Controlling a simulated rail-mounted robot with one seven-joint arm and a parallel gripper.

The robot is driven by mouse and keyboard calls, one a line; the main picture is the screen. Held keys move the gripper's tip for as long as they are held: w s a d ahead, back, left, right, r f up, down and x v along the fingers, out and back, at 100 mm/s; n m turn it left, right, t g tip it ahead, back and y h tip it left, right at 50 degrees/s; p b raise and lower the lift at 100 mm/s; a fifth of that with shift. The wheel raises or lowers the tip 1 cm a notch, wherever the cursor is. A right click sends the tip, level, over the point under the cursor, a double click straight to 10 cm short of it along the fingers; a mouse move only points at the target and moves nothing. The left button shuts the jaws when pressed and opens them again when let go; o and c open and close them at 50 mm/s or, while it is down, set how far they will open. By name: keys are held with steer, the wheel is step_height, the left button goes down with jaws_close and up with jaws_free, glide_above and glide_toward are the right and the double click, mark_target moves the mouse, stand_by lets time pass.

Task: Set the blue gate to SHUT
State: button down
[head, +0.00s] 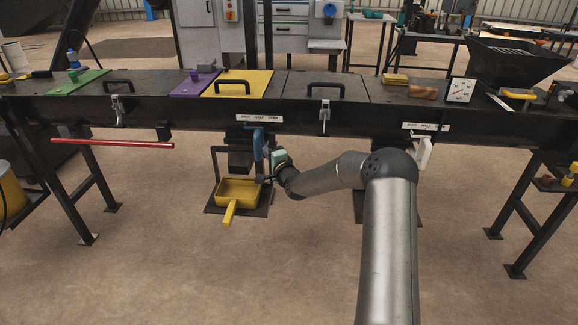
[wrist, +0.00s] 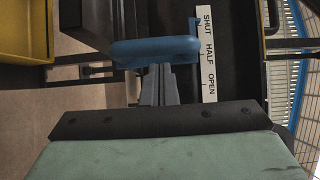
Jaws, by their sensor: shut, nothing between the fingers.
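The blue gate's handle (head: 258,144) hangs below the front rail of the long dark bench. It also shows in the wrist view (wrist: 155,50) as a blue bar across the top of my fingers. A white label (head: 259,118) above it reads SHUT, HALF, OPEN from left to right; in the wrist view the label (wrist: 207,55) shows the handle beside HALF. My gripper (wrist: 158,72) is shut and empty, on the OPEN side of the handle. Its fingertips reach the handle's edge; I cannot tell whether they touch. In the head view its fingers are hard to make out.
A yellow pan (head: 238,190) with a handle stands under the gate. A red bar (head: 112,143) sticks out at the left. A white handle (head: 424,153) hangs under a second label at the right. The yellow lid (head: 250,83) lies on the bench above the gate.

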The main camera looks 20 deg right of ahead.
steer(key=s+d, duration=0.4)
steer(key=s, duration=0.7)
steer(key=shift+p, duration=0.35)
steer(key=shift+f, duration=0.1)
steer(key=shift+s, duration=0.1)
steer(key=s+a+f+n+g+h, duration=0.2)
steer(key=s+a+n+g, duration=0.6)
steer(key=s, duration=0.4)
steer(key=s+r+n+g, duration=0.2)
steer(key=s+g, duration=0.1)
steer(key=s, duration=0.7)
steer(key=s+a+r+n+g+h, duration=0.1)
steer(key=s+n+g, duration=0.2)
steer(key=s, duration=0.8)
steer(key=s+a+r+n+g, duration=0.1)
steer(key=s+r+n+g, duration=0.1)
steer(key=s, duration=0.9)
steer(key=shift+s+r+n+g, duration=0.2)
steer(key=shift+r+n+g, duration=0.3)
steer(key=shift+g, duration=0.6)
